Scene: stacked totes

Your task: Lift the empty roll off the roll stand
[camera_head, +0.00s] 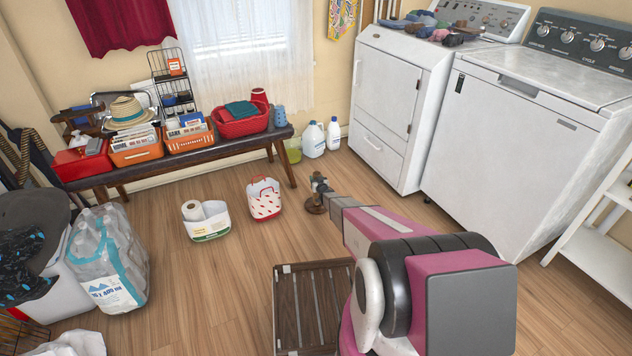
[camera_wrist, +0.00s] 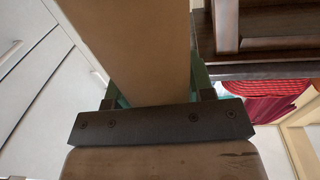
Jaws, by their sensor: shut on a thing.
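My gripper (camera_head: 318,184) is low over the floor in the head view, at the roll stand, whose dark round base (camera_head: 315,207) shows just below it. In the wrist view a broad tan-brown piece, apparently the empty roll (camera_wrist: 135,45), fills the space between my two fingers, and the gripper is shut on it. In the head view the roll is too small and too covered by the gripper to make out. I cannot tell whether it still sits on the stand's post.
A white basket with a red pattern (camera_head: 264,205) and a white bin holding a paper roll (camera_head: 208,229) stand left of the gripper. A dryer (camera_head: 385,95) stands behind right. A slatted wooden rack (camera_head: 283,315) lies in front. A bench (camera_head: 225,140) runs along the wall.

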